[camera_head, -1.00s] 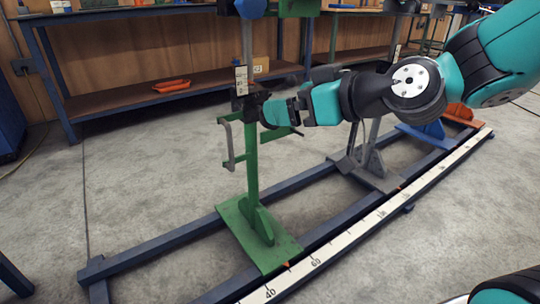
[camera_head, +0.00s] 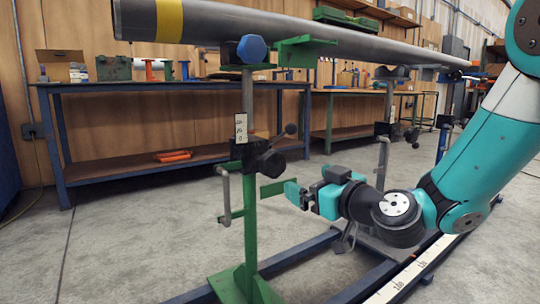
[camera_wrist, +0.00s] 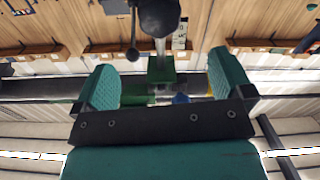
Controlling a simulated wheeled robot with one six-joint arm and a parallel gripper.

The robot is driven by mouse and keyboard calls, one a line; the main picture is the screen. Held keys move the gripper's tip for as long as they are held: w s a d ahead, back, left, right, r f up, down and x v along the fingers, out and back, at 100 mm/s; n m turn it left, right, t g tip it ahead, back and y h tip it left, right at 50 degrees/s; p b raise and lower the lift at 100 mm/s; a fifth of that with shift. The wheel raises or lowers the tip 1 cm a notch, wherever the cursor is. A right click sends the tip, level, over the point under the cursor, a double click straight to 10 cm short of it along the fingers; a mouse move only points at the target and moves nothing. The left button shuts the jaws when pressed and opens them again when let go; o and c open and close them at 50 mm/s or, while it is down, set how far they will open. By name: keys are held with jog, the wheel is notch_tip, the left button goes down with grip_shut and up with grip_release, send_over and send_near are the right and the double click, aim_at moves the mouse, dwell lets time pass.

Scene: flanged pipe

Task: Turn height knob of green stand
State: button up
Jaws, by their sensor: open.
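The green stand (camera_head: 251,225) rises upright at the left of centre in the head view. A dark round knob (camera_head: 269,162) sits on the right side of its collar, with a ball-ended lever (camera_head: 290,130) just above. The dark knob also shows at the top of the wrist view (camera_wrist: 158,17), beyond the fingers. A scale plate (camera_head: 240,128) is on the stand. My gripper (camera_head: 292,194) is open and empty, to the right of and below the knob, apart from it. In the wrist view, the gap between my fingers (camera_wrist: 165,80) is wide.
A grey crank handle (camera_head: 226,196) hangs left of the post. A long grey pipe (camera_head: 220,22) lies overhead across the stands, near a blue knob (camera_head: 251,48). A grey stand (camera_head: 382,150) is behind my gripper. Blue rails run along the floor. Open floor lies left.

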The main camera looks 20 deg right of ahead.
aim_at(276, 167)
jog(key=p+x, duration=0.6)
jog(key=x, duration=0.9)
jog(key=shift+f, duration=0.1)
jog(key=c, duration=0.9)
